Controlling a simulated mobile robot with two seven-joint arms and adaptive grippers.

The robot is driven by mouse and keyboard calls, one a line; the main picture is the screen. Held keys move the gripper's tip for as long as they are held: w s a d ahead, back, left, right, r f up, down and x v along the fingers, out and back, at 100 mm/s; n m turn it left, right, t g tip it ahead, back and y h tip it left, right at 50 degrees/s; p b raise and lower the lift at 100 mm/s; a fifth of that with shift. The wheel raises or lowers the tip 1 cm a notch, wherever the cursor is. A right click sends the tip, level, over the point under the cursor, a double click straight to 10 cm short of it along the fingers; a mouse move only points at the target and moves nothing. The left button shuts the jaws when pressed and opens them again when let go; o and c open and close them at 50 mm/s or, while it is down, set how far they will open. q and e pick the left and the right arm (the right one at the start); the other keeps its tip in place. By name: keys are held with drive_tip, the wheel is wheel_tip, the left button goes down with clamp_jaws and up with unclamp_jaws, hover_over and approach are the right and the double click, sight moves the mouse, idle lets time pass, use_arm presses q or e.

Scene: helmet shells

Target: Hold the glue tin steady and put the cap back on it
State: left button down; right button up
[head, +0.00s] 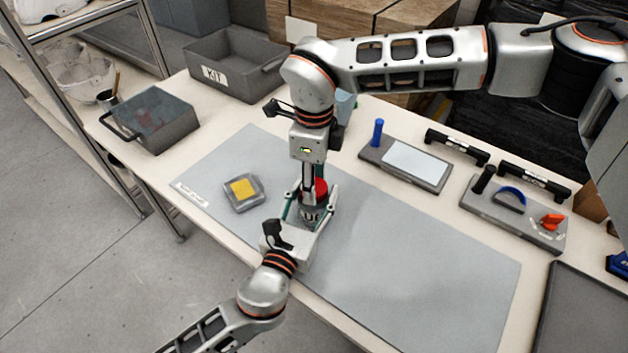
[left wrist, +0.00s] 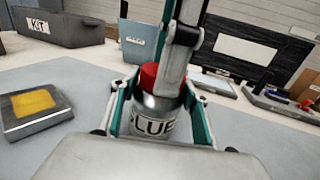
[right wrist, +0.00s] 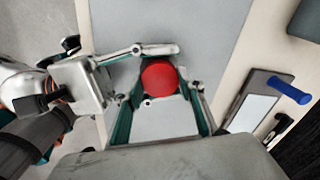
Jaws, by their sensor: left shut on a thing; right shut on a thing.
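The silver glue tin (left wrist: 152,124) stands upright on the grey mat, with part of its label showing. My left gripper (head: 307,212) is shut on the tin's body from the near side, its fingers on both flanks in the left wrist view (left wrist: 160,112). The red cap (right wrist: 159,79) is at the top of the tin; it also shows in the left wrist view (left wrist: 149,76). My right gripper (right wrist: 160,88) comes straight down from above and is shut on the cap. Its finger hides part of the cap, and I cannot tell whether the cap is fully seated.
The grey mat (head: 420,270) is clear to the right. A grey block with a yellow top (head: 242,190) lies left of the tin. A KIT bin (head: 235,65) and a grey box (head: 160,122) stand behind. Tool trays (head: 405,163) (head: 515,213) line the back right.

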use_arm(q)
drive_tip(key=shift+f, duration=0.25)
use_arm(e)
drive_tip(key=shift+m, duration=0.7)
drive_tip(key=o, duration=1.3)
use_arm(q)
drive_tip(key=shift+s, duration=0.1)
use_arm(e)
drive_tip(key=shift+o, duration=0.2)
wheel_tip(320, 180, up, 12)
drive_tip(key=shift+s, duration=0.1)
use_arm(q)
drive_tip(key=c, duration=1)
unclamp_jaws()
drive_tip(key=shift+c, duration=0.2)
drive_tip(key=shift+o, duration=0.2)
drive_tip(key=shift+r, duration=0.1)
